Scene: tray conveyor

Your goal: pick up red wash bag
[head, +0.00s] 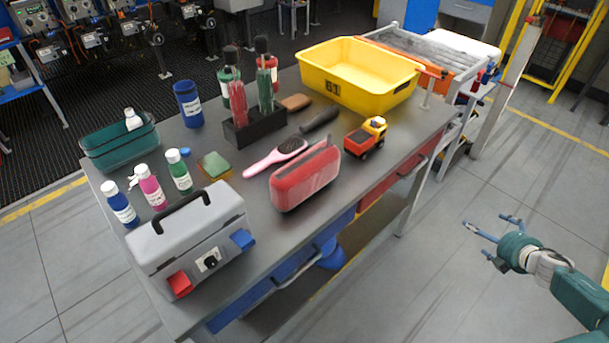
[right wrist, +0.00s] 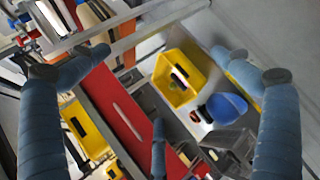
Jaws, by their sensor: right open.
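The red wash bag (head: 306,178) stands upright near the front edge of the grey workbench (head: 335,205), with a dark zip along its top. My right gripper (head: 489,234) is open and empty, out over the floor to the right of the bench and well apart from the bag. In the right wrist view its blue fingers (right wrist: 160,85) are spread wide with nothing between them. I cannot make out the wash bag in that view. My left gripper is not in view.
A pink hairbrush (head: 275,158) lies just behind the bag. A toy truck (head: 366,138) is right of it, a grey toolbox (head: 192,238) to its left. A yellow bin (head: 360,77) stands at the far right. Open floor lies around my right gripper.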

